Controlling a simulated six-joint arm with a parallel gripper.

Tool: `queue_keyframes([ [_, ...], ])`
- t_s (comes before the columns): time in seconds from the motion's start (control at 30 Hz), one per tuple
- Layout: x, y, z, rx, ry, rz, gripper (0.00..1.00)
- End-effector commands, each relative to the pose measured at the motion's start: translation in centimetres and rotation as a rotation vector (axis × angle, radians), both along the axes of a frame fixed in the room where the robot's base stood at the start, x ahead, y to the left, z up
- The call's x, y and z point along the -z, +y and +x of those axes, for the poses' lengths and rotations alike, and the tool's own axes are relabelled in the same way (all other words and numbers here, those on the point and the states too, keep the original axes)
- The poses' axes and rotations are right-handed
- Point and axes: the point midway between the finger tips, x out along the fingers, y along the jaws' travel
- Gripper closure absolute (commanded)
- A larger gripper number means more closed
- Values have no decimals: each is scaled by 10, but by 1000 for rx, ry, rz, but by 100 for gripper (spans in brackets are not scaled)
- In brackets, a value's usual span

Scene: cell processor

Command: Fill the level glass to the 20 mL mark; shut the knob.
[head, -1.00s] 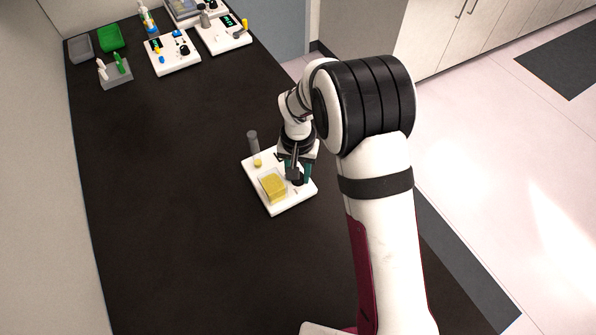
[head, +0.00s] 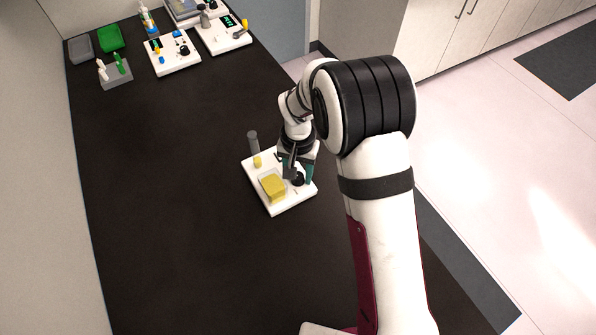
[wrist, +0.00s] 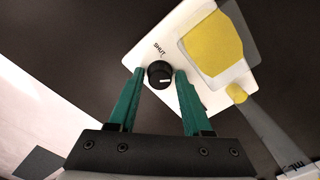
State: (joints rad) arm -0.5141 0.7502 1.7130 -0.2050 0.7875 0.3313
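The black knob (wrist: 160,74) sits on a white base plate (wrist: 147,45); in the head view it shows at the plate's right (head: 298,179). Its white pointer line points right in the wrist view, away from the printed word SHUT at its upper left. My gripper (wrist: 160,71) is open, its two green fingers on either side of the knob with small gaps. The level glass (head: 253,143) stands at the plate's back corner with yellow liquid low in it (head: 257,161). In the wrist view its liquid (wrist: 237,93) shows, but its scale is unreadable except "mL".
A clear tank of yellow liquid (wrist: 212,50) stands on the plate beside the knob. Other white stations (head: 172,54), a tube rack (head: 115,73) and trays (head: 110,38) are far off at the back. The dark bench (head: 170,200) around the plate is clear.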

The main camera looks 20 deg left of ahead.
Motion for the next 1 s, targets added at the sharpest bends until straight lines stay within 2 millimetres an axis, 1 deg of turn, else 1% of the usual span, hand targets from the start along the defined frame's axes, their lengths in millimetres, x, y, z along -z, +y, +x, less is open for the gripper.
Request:
queue_keyframes([
  [0.13,-3,0,0,0,0,0,51],
  [0.17,-6,0,0,0,-1,1,51],
  [0.27,-23,0,1,0,-4,2,51],
  [0.37,-50,1,1,0,-5,3,51],
  [0.5,-94,1,1,0,-6,3,51],
  [0.6,-122,0,1,0,-6,3,51],
  [0.7,-142,0,0,1,-3,1,51],
  [0.83,-156,0,0,0,-1,1,51],
  [1.0,-158,0,0,0,0,0,51],
])
